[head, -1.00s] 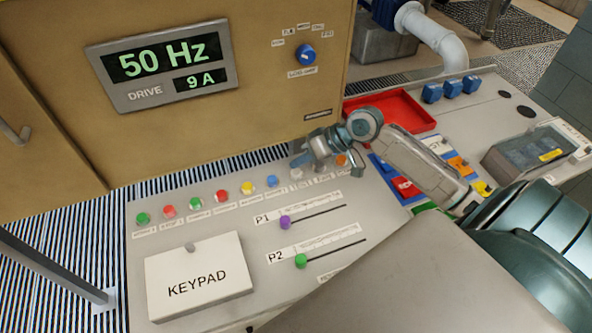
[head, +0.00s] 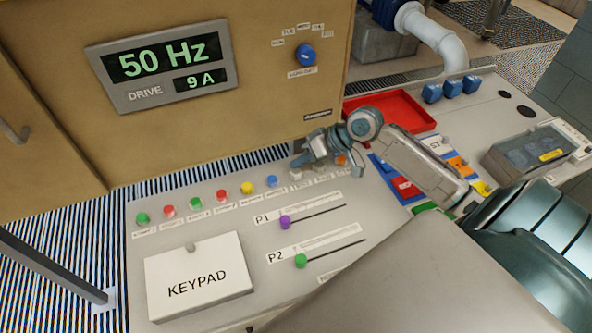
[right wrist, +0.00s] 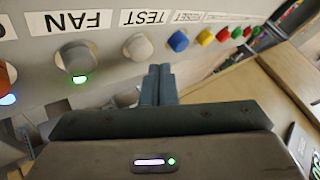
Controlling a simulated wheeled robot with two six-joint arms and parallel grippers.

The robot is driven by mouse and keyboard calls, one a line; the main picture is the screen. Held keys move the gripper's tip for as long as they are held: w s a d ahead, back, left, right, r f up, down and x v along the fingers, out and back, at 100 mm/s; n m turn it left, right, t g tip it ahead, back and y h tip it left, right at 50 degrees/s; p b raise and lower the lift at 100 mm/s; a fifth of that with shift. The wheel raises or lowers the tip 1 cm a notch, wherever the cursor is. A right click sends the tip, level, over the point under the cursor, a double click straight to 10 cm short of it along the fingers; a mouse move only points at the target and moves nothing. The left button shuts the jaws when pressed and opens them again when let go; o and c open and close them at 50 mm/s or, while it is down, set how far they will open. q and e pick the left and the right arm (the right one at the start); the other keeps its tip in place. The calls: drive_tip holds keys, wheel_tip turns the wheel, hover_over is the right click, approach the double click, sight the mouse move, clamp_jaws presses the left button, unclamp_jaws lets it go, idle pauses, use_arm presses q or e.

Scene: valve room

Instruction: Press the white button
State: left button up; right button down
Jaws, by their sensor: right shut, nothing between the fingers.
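In the head view the white button (head: 296,173) shows just below my right gripper (head: 298,162) at the panel's back edge. My right gripper is shut and empty. In the right wrist view its fingertips (right wrist: 159,69) are close to the white button, a little to its right, and appear apart from it. My left gripper is not in view.
The grey panel also carries a row of coloured buttons (head: 222,195), a keypad box (head: 198,277), and P1 (head: 285,222) and P2 (head: 301,261) sliders. A tan cabinet (head: 270,100) stands close behind. A red tray (head: 390,112) lies to the right.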

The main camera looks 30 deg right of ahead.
sight(301, 172)
drive_tip(key=shift+f, duration=0.2)
drive_tip(key=shift+f, duration=0.25)
drive_tip(key=shift+f, duration=0.5)
idle(0.6)
drive_tip(key=shift+r, duration=0.15)
drive_tip(key=shift+r+p, duration=0.7)
drive_tip(key=shift+r, duration=0.1)
wheel_tip(301, 172, up, 5)
drive_tip(key=p, duration=0.5)
drive_tip(key=shift+r, duration=0.1)
